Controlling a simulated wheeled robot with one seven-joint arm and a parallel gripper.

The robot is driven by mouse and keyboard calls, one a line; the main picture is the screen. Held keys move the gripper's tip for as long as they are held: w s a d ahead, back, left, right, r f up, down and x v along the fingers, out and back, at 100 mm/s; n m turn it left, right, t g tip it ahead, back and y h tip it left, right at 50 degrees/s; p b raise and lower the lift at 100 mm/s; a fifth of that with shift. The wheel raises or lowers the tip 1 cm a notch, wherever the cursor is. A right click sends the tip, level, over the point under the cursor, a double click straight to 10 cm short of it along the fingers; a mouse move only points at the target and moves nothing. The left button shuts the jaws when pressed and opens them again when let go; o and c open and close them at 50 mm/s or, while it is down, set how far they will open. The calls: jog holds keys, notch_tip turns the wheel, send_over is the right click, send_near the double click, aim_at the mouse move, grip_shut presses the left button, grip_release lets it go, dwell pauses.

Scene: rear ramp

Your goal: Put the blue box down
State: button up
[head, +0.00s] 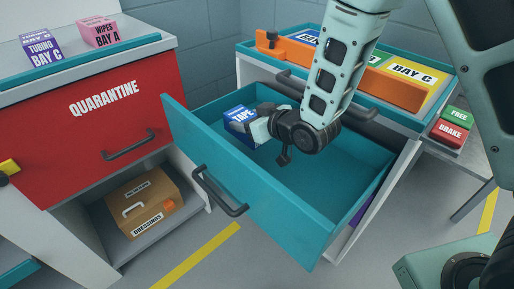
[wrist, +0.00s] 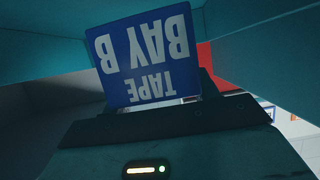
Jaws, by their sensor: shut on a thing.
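The blue box (head: 240,122), marked TAPE, is inside the open teal drawer (head: 268,218) at its left back corner in the head view. My gripper (head: 258,127) is shut on it. In the wrist view the blue box (wrist: 147,55) shows its label TAPE BAY B upside down, just past the dark gripper edge (wrist: 160,118). The drawer's teal walls rise around it there. Whether the box touches the drawer floor cannot be told, as its underside is hidden.
The drawer's middle and right floor is bare. A red QUARANTINE drawer (head: 105,110) is at left, shut, with purple and pink boxes on its cabinet. A brown dressings case (head: 145,203) sits below it. An orange bar (head: 345,75) and bay labels lie on the drawer unit's top.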

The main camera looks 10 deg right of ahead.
jog(key=shift+f+b, duration=0.55)
jog(key=shift+f, duration=2.5)
jog(key=shift+f, duration=0.1)
jog(key=shift+f, duration=0.15)
jog(key=o, duration=1.1)
